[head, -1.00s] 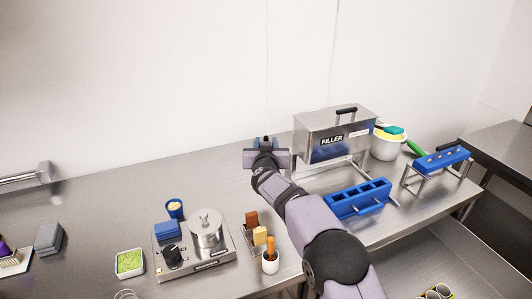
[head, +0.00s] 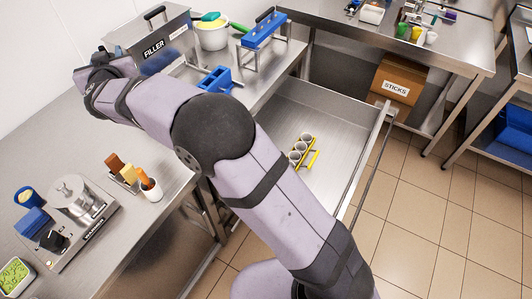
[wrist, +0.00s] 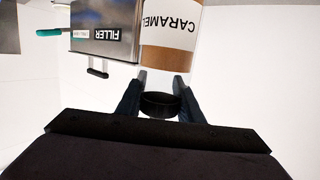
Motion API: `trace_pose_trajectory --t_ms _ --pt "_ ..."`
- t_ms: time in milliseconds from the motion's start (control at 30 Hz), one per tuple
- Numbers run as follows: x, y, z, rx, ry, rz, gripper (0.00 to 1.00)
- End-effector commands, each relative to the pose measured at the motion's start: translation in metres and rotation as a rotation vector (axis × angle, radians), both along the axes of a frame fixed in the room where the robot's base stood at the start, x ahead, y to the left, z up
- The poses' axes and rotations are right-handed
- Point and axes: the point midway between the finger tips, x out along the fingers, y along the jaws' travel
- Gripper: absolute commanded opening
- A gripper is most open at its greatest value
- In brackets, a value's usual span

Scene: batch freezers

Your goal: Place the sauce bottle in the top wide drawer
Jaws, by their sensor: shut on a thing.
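The sauce bottle (wrist: 170,32), with an amber body and a white CARAMEL label, appears upside down in the wrist view. My gripper (wrist: 160,88) is shut on it near its black cap (wrist: 160,104). In the head view my gripper (head: 101,57) is at the upper left, beside the filler box, mostly hidden by my arm; the bottle cannot be made out there. The wide drawer (head: 345,125) under the counter is pulled open. A yellow rack (head: 312,158) with several grey cups stands in it; the rest of its visible floor is bare.
The steel FILLER box (head: 150,40), a white pot (head: 213,38) and blue molds (head: 264,29) stand on the counter. A STICKS box (head: 397,85) sits beyond the drawer.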

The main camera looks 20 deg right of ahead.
Motion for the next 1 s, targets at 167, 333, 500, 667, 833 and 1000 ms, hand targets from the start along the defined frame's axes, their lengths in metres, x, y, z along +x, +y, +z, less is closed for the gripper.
trace_pose_trajectory --t_ms 167,333,500,667,833,1000 --pt "0.009 -0.061 -0.008 -0.005 0.001 -0.12 0.0" --pt "0.015 -0.126 -0.025 -0.005 0.002 -0.257 0.0" --pt "0.011 -0.2 -0.041 -0.004 0.003 -0.415 0.0" --pt "-0.002 -0.272 -0.055 -0.005 0.002 -0.57 0.0" --pt "-0.031 -0.337 -0.087 -0.008 0.005 -0.721 0.0" --pt "-0.071 -0.369 -0.151 -0.011 0.007 -0.815 0.0"
